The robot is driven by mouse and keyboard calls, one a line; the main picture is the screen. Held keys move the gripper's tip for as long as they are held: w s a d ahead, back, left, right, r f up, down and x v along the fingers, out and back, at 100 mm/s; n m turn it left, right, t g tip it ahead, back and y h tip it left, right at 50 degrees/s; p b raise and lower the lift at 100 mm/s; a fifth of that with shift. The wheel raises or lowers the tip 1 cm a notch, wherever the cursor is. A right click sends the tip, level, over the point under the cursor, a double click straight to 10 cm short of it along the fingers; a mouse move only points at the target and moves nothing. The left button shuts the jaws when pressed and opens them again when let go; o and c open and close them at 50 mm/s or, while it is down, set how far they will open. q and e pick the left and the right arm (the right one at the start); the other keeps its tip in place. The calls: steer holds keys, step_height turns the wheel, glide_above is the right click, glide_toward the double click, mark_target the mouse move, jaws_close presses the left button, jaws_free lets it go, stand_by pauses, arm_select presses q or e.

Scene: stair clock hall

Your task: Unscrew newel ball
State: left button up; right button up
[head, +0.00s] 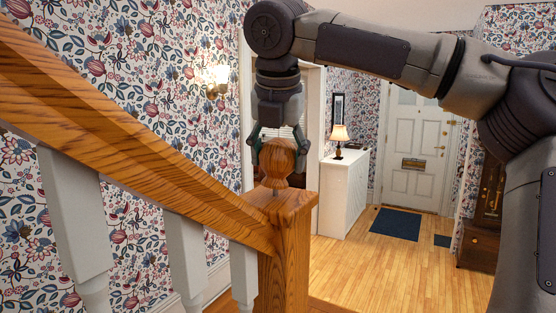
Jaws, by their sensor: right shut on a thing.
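The newel ball (277,158) is a turned wooden knob with a narrowing lower part, upright above the square top of the newel post (284,275). A short, thin, pale shaft shows between the knob's lower end and the post cap (296,203), so the knob's wood looks slightly clear of the cap. My right gripper (278,146) points down from above and is shut on the newel ball, one finger on each side. My left gripper is not in view.
The wooden handrail (150,165) slopes down from the left to the post, with white balusters (75,215) below it. A white cabinet (343,192) with a lit lamp (339,137) stands behind. A tall wooden clock case (487,205) is at right.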

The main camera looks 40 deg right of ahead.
mark_target(277, 138)
steer(key=shift+r, duration=0.55)
steer(key=shift+r, duration=0.15)
steer(key=shift+r, duration=1.6)
